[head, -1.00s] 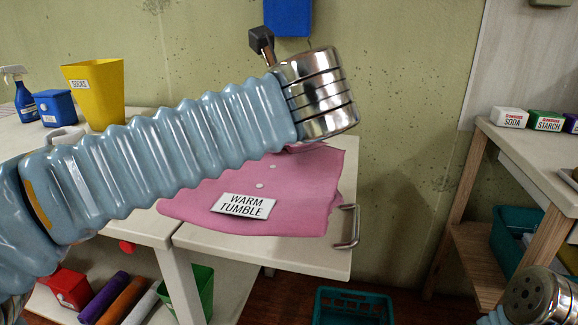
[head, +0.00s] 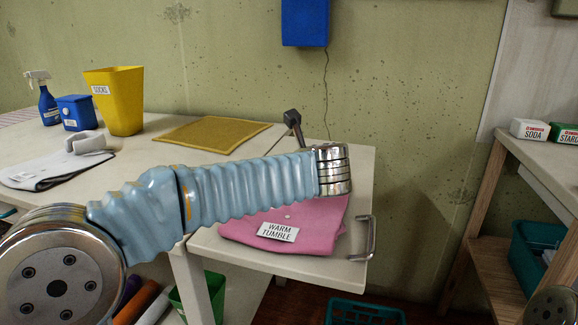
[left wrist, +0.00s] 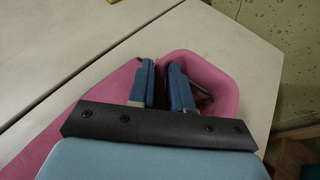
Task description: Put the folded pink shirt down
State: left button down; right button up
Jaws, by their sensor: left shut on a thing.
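The folded pink shirt (head: 325,237) is over the right-hand section of the white table (head: 240,258), with a "WARM TUMBLE" label (head: 280,231) on it. Its far part is hidden behind my left arm in the head view. In the left wrist view the shirt (left wrist: 240,85) shows on both sides of the fingers. My left gripper (left wrist: 161,66) is shut on the shirt near its raised, curled edge. The shirt looks low, at the tabletop; I cannot tell whether all of it touches. My right gripper is not in view.
A mustard mat (head: 212,135), a yellow bin (head: 118,100), a blue box (head: 76,112), a spray bottle (head: 47,100) and grey folded cloth (head: 55,168) are on the table's left. A metal handle (head: 366,240) sticks out at the right edge. A teal crate (head: 360,312) is below.

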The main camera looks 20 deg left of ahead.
pick_arm(q)
jog(key=c, duration=1)
grip_release()
jog(key=shift+c, duration=0.2)
jog(key=shift+s, duration=0.1)
jog(key=v, duration=1.2)
jog(key=shift+r+b, duration=0.1)
jog(key=shift+b, duration=0.25)
